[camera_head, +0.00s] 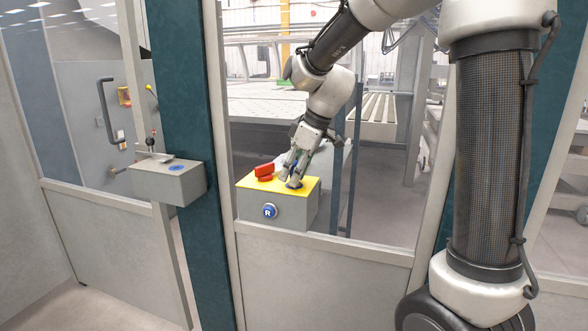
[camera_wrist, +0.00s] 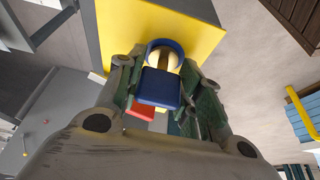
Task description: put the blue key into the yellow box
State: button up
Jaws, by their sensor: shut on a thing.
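The yellow box (camera_head: 312,185) has a yellow top and grey sides, with a blue button marked R on its front. In the wrist view its yellow face (camera_wrist: 205,35) lies beyond the fingers. The blue key (camera_wrist: 160,88) sits between my fingers, with a blue ring-shaped part at its far end. My gripper (camera_wrist: 160,95) is shut on it. In the head view my gripper (camera_head: 291,178) points down at the right part of the yellow top, and a small dark-blue part of the key (camera_head: 294,184) shows at its fingertips. I cannot tell whether the key is seated in the box.
A grey box (camera_head: 168,183) with a blue mark is on the post at left. Fence panels and posts surround the box.

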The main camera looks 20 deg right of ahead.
jog(key=o, duration=1.1)
jog(key=v, duration=1.2)
jog(key=shift+a, duration=0.1)
jog(key=s+d+f+m+h, duration=0.2)
jog(key=s+d+f+m, duration=0.2)
jog(key=s, duration=0.7)
jog(key=s+d+f+m+t+h, duration=0.1)
jog(key=s+d+f+m, duration=0.3)
jog(key=s, duration=0.8)
jog(key=d+m, duration=0.2)
jog(key=d, duration=0.1)
jog(key=shift+s+m+h, duration=0.35)
jog(key=shift+m+h, duration=0.05)
